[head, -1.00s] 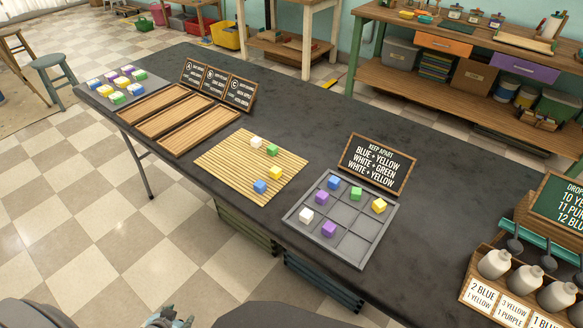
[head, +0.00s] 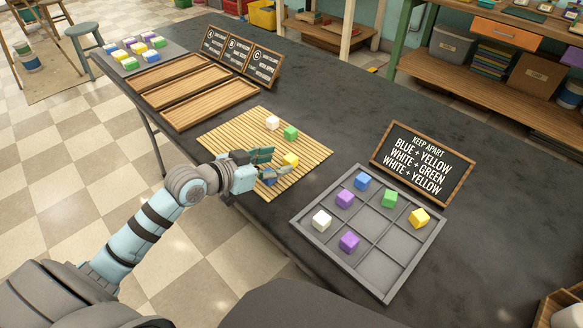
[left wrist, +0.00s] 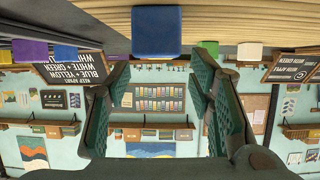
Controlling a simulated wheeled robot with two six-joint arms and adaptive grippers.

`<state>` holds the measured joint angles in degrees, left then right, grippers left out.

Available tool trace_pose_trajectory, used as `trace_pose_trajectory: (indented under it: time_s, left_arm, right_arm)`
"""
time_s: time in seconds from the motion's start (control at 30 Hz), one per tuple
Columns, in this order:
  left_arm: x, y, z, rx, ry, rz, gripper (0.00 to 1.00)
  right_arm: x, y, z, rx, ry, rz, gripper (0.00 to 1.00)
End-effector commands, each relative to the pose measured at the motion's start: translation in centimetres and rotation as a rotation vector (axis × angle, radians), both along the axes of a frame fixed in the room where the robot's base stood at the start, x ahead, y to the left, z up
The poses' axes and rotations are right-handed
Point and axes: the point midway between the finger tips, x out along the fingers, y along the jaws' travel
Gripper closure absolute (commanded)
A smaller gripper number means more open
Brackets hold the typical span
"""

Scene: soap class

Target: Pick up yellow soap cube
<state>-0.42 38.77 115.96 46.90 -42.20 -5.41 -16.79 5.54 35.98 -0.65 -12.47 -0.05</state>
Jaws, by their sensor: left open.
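The yellow soap cube (head: 291,160) sits on the slatted bamboo mat (head: 232,150), near the mat's right side. A blue cube (head: 268,178) lies just nearer to me, partly covered by my gripper. My left gripper (head: 266,164) is open at the near side of the mat, with its fingers beside the blue and yellow cubes. Nothing shows held between the fingers. In the left wrist view, turned upside down, the blue cube (left wrist: 156,30) is large above the open fingers. I cannot tell the mat's yellow cube apart there. My right gripper is not in view.
A white cube (head: 272,123) and a green cube (head: 290,133) also sit on the mat. To the right is a grey divided tray (head: 372,231) with several cubes, including another yellow one (head: 419,219). A chalkboard sign (head: 422,162) stands behind it. Wooden trays (head: 190,88) lie to the left.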

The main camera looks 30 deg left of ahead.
Motion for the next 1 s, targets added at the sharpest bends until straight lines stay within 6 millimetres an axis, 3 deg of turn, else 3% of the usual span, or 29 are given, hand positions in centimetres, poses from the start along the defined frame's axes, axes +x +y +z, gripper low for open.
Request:
trace_pose_trajectory:
  time_s: [0.1,0.2,0.43,0.7,1.0]
  left_arm:
    - [2.1,-0.8,-1.5,-0.007,-0.003,-0.001,0.52]
    - [3.5,-1.2,-2.0,-0.006,-0.002,0.000,0.52]
    - [3.9,-1.4,-2.0,0.000,0.001,-0.001,0.52]
    - [3.8,-1.3,-2.0,-0.001,0.001,0.000,0.93]
    - [3.8,-1.3,-1.8,0.000,0.000,0.000,0.94]
  right_arm:
    - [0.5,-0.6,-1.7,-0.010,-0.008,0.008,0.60]
    - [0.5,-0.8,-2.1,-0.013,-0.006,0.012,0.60]
    - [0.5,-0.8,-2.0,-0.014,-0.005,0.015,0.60]
    - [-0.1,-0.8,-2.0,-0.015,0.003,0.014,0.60]
    - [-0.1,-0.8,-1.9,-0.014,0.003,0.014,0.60]
